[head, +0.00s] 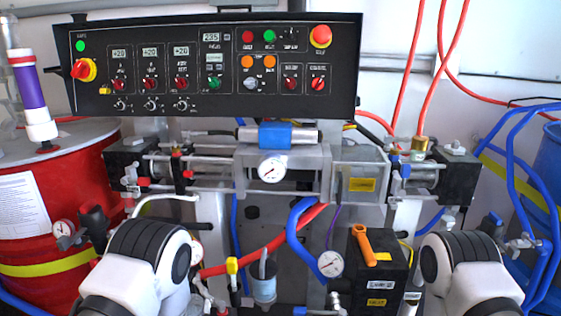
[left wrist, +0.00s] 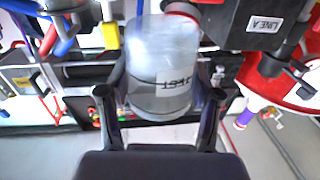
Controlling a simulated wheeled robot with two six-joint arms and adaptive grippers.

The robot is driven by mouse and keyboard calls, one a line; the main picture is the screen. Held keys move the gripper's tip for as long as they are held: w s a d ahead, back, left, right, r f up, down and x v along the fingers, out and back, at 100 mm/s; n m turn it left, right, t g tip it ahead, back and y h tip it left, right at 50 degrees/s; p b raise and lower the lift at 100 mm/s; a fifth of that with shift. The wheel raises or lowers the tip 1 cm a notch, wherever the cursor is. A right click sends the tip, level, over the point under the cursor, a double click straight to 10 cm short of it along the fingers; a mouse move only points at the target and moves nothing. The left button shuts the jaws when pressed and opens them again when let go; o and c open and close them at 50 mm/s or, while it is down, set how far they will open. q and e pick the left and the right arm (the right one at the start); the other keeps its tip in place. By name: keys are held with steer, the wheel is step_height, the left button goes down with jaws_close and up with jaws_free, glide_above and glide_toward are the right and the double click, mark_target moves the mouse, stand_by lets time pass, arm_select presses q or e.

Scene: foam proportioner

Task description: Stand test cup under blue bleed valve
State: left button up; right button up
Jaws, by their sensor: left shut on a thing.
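The test cup (left wrist: 160,70) is clear, with a printed label, and fills the middle of the left wrist view. My left gripper (left wrist: 160,105) is shut on it, with one dark finger on each side. A cup that looks like the same one (head: 264,284) shows low in the middle of the head view; the fingers are hard to make out there. A small blue handle (head: 299,311) shows at the bottom edge, right of the cup, and looks like the blue bleed valve. The cup appears apart from it. My right gripper is out of view.
A yellow-handled valve (head: 232,266) stands just left of the cup. A pressure gauge (head: 330,263) and a black box with an orange handle (head: 376,268) are to the right. Red and blue hoses hang behind. A red drum (head: 75,190) stands at the left.

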mark_target(197, 298)
arm_select(q)
steer(key=shift+w+d+r+h+p, duration=0.3)
steer(key=shift+w+d+r+p, duration=0.4)
steer(key=shift+w+r, duration=0.25)
steer(key=s+r+p, duration=0.4)
steer(key=r+p, duration=1.1)
steer(key=r, duration=0.3)
steer(key=shift+s+p, duration=0.2)
steer(key=shift+p, duration=0.15)
steer(key=shift+a, duration=0.1)
